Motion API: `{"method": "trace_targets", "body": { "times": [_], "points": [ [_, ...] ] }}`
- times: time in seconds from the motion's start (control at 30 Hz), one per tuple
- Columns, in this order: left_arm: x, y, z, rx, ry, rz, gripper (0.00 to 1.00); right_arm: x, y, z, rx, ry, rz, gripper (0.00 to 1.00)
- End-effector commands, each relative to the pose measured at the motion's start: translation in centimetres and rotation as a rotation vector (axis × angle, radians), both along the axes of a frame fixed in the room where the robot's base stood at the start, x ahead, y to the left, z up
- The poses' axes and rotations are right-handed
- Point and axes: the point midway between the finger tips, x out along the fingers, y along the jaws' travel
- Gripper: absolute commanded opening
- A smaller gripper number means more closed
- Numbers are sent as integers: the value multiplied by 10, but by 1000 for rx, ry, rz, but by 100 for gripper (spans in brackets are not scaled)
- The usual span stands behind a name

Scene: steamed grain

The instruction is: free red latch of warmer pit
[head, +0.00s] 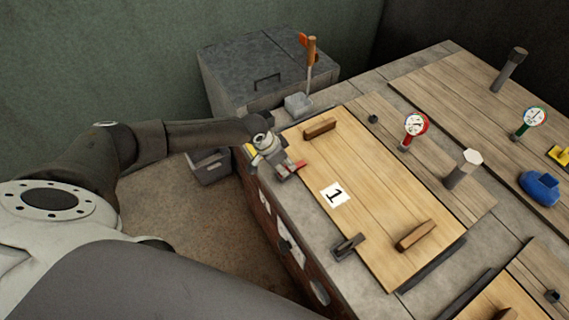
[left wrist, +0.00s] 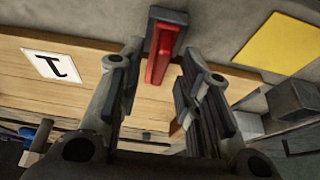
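The red latch (head: 300,165) sits at the left edge of the wooden lid marked 1 (head: 375,200). In the left wrist view my left gripper (left wrist: 161,58) is open, one finger on each side of the red bar, with gaps visible. Whether either finger touches it I cannot tell. My right gripper is not in view.
The lid has two wooden handles (head: 416,235) and a dark latch (head: 348,246) at its near edge. A red gauge (head: 415,125) stands behind it. A yellow patch (left wrist: 281,43) lies beside the red latch. A grey bin (head: 209,167) is on the floor.

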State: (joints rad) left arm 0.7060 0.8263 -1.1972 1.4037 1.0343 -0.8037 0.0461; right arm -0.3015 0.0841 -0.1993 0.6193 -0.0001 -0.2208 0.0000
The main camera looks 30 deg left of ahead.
Motion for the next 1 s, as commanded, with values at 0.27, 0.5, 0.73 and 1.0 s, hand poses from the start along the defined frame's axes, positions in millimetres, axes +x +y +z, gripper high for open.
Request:
{"method": "trace_targets", "body": {
  "times": [0.27, 0.5, 0.73, 1.0],
  "points": [
    [3, -2, -8, 1, 1, -1, 32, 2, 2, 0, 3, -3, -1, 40],
    [3, -2, -8, 1, -1, -1, 23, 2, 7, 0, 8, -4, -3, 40],
    [3, -1, -8, 1, 0, 0, 0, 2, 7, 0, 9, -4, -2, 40],
    [3, -1, -8, 1, 0, 0, 0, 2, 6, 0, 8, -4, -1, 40]
  ]
}}
